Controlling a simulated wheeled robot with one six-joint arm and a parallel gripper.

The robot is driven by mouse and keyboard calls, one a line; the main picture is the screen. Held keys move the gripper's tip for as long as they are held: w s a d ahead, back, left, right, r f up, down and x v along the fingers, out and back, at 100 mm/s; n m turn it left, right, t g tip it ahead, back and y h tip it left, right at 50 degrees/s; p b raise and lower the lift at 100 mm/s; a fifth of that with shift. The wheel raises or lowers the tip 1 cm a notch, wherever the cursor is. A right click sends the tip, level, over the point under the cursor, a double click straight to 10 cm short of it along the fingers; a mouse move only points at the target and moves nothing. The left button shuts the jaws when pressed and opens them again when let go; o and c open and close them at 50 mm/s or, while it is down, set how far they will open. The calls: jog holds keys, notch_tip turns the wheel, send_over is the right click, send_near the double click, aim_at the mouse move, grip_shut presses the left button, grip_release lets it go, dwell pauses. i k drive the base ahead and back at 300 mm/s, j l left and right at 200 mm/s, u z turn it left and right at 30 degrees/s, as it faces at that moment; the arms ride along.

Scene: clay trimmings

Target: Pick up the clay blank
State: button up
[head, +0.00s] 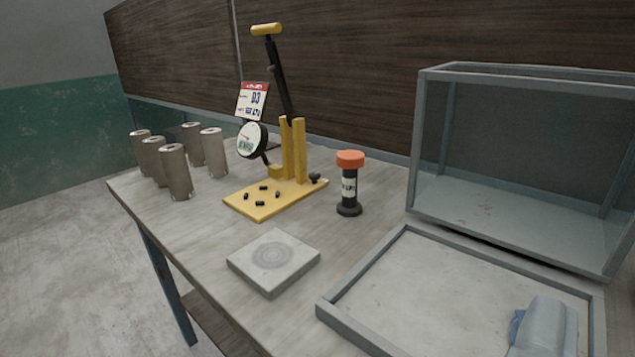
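I cannot tell for sure which thing is the clay blank. A square pale grey slab (274,262) with faint concentric rings on its top lies flat near the front edge of the table, left of the tray. Several upright grey-brown metallic cylinders (176,172) stand at the table's left end. A grey rounded part with a blue edge at the lower right looks like part of my own arm.
A yellow lever press (294,152) with a dial stands mid-table, small black pieces on its base. A black bottle with an orange cap (350,160) stands right of it. A shallow grey tray (365,340) and a glass-sided case (432,140) fill the right.

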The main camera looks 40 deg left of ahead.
aim_at(216, 153)
jog(key=u, duration=1.65)
